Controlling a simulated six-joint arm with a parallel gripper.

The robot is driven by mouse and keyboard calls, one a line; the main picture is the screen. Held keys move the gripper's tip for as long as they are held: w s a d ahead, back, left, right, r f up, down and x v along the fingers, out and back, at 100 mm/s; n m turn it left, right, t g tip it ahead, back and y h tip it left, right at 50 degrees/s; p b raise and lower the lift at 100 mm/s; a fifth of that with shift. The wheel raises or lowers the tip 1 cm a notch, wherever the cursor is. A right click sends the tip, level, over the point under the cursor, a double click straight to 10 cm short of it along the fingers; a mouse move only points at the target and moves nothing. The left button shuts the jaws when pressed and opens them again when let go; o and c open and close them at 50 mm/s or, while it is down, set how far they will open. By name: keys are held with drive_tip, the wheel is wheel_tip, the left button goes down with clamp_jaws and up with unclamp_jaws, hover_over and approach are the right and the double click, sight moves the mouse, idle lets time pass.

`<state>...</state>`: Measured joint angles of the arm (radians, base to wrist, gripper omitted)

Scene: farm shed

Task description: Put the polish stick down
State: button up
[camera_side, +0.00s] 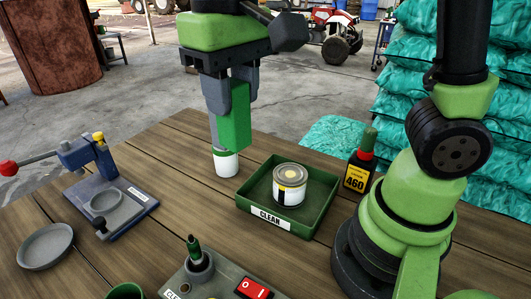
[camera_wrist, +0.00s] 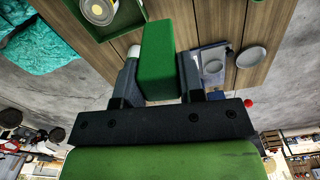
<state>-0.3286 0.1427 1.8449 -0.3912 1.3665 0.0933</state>
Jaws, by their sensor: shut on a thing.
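The polish stick (camera_side: 236,116) is a green rectangular bar. My gripper (camera_side: 226,104) is shut on it and holds it upright above the wooden table. In the wrist view the bar (camera_wrist: 157,50) lies between both fingers of my gripper (camera_wrist: 158,75). A white cylinder with a green upper band (camera_side: 226,164) stands on the table just below the bar. Whether the bar touches it, I cannot tell. Its pale edge also shows beside the left finger in the wrist view (camera_wrist: 133,50).
A blue press (camera_side: 120,205) and grey dish (camera_side: 45,246) are at left. A red-switch unit (camera_side: 254,288) is in front. Bare table (camera_side: 175,140) lies left of my gripper.

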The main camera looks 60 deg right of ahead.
drive_tip(key=w+d+m, duration=0.7)
drive_tip(key=w+d, duration=0.3)
drive_tip(key=d, duration=0.3)
drive_tip(key=w+d+m, duration=0.2)
drive_tip(key=d+m, duration=0.3)
drive_tip(key=d, duration=0.9)
drive_tip(key=shift+s+a+f, duration=0.1)
drive_tip(key=shift+a+f, duration=0.1)
drive_tip(key=shift+f, duration=5.3)
drive_tip(key=shift+a+f, duration=0.2)
drive_tip(key=shift+f, duration=5.25)
drive_tip(key=shift+f, duration=0.1)
drive_tip(key=o, duration=1)
